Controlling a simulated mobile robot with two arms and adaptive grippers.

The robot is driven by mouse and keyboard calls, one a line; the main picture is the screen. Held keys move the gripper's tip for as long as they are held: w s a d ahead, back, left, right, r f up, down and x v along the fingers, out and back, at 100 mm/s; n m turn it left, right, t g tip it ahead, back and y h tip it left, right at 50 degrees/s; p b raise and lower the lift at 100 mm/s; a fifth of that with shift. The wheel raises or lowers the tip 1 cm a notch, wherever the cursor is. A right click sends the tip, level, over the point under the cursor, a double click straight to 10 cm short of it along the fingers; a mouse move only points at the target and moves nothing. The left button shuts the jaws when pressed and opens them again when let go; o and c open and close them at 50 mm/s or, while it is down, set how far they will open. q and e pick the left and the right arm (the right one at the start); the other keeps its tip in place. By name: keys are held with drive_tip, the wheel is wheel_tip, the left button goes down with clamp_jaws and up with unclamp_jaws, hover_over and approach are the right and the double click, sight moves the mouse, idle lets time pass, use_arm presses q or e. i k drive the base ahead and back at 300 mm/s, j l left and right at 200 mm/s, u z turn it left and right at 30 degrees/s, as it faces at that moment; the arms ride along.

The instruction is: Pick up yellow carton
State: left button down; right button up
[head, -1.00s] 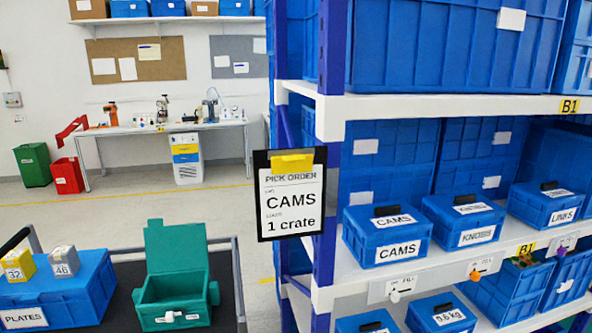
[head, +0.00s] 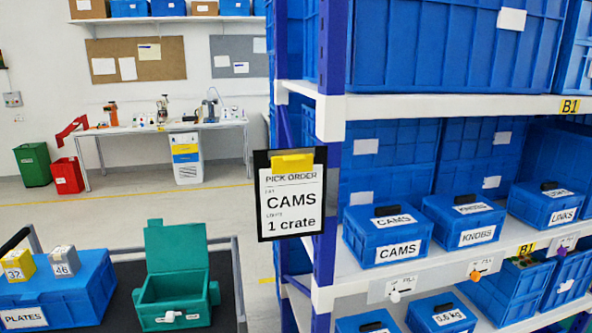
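A small yellow carton (head: 19,266) marked 32 sits at the left end of the lid of a blue crate labelled PLATES (head: 80,289). A grey carton (head: 62,262) marked 46 stands just to its right on the same lid, with a small gap between them. Both cartons are upright. Neither of my grippers shows in the head view.
An open, empty-looking green box (head: 176,287) with a raised lid stands right of the PLATES crate on a dark cart top (head: 122,310). At right, a shelf rack (head: 326,170) holds blue crates, including CAMS (head: 388,238), with a pick order board (head: 291,195) on its post.

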sight(18, 265)
drive_tip(key=u, duration=1.55)
drive_tip(key=i+j+u, duration=0.25)
drive_tip(key=u, duration=0.15)
drive_tip(key=i+j+u, duration=0.15)
drive_tip(key=i+u, duration=0.6)
drive_tip(key=i+l+u, duration=0.1)
drive_tip(key=i+u, duration=0.3)
drive_tip(key=i+z, duration=0.1)
drive_tip(key=i, duration=0.4)
drive_tip(key=i+j+z, duration=0.1)
drive_tip(key=i, duration=0.35)
drive_tip(key=i+j+z, duration=0.15)
drive_tip(key=i, duration=0.35)
drive_tip(key=i+j+z, duration=0.1)
drive_tip(key=i, duration=0.35)
drive_tip(key=i+l+z, duration=0.25)
drive_tip(key=i+z, duration=0.2)
drive_tip(key=i+l+z, duration=0.1)
drive_tip(key=i+z, duration=0.25)
drive_tip(key=z, duration=0.15)
drive_tip(key=i+z, duration=0.45)
drive_tip(key=i+j+z, duration=0.25)
drive_tip(key=z, duration=0.25)
drive_tip(key=i+z, duration=0.2)
drive_tip(key=i, duration=0.45)
drive_tip(key=i+z, duration=0.15)
drive_tip(key=i, duration=0.5)
drive_tip(key=i+j+z, duration=0.2)
drive_tip(key=i, duration=0.4)
drive_tip(key=i+l, duration=0.05)
